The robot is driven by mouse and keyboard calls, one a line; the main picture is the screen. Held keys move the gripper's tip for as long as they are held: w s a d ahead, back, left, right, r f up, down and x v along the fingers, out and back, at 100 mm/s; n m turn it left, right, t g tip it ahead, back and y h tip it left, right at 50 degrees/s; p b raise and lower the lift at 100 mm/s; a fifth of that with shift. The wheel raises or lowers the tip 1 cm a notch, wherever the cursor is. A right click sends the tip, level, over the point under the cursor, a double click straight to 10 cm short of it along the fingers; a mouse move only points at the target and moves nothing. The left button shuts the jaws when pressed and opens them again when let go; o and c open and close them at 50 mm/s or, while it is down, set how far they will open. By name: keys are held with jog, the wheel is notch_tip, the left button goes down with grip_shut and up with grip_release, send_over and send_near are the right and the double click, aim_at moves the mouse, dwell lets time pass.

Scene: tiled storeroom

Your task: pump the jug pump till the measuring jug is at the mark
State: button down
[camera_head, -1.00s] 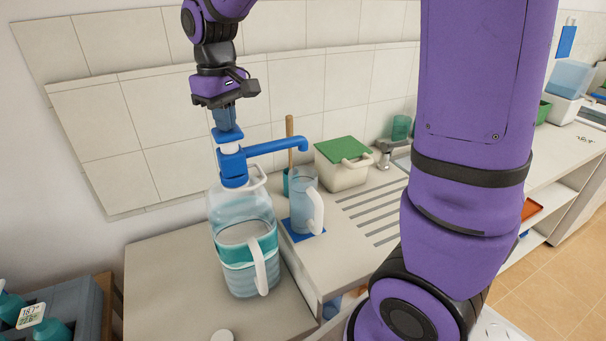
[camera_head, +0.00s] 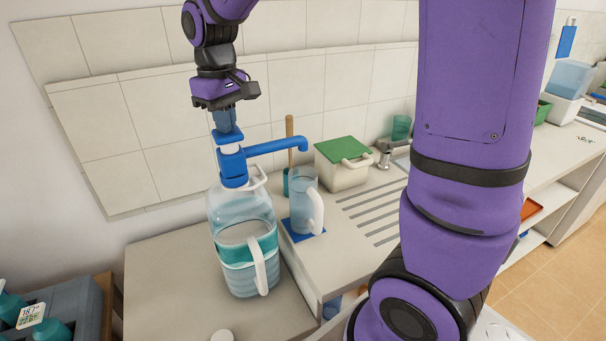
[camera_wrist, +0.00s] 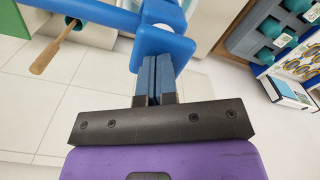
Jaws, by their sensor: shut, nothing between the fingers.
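The large clear jug (camera_head: 262,213) with a teal band and white handles stands on the counter at left. The blue jug pump (camera_head: 233,166) sits on its neck, its spout reaching right over the measuring jug. The pump's blue top also shows in the wrist view (camera_wrist: 165,45). My gripper (camera_head: 226,127) is shut and empty, pointing down with its fingertips at the pump's head. In the wrist view my closed fingers (camera_wrist: 156,72) meet the blue top. The clear measuring jug (camera_head: 301,207) with a white handle stands on a blue mat (camera_head: 290,236) under the spout. Its mark and level cannot be made out.
A white tub with a green lid (camera_head: 342,150) and a tap (camera_head: 384,153) stand behind the ribbed drainer. A wooden-handled tool (camera_head: 289,140) stands behind the measuring jug. A grey crate with teal-capped bottles (camera_head: 60,310) is at lower left.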

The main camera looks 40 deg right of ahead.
jog(key=shift+r, duration=0.25)
jog(key=shift+f, duration=0.8)
dwell(0.9)
jog(key=shift+r, duration=0.8)
jog(key=shift+r, duration=3)
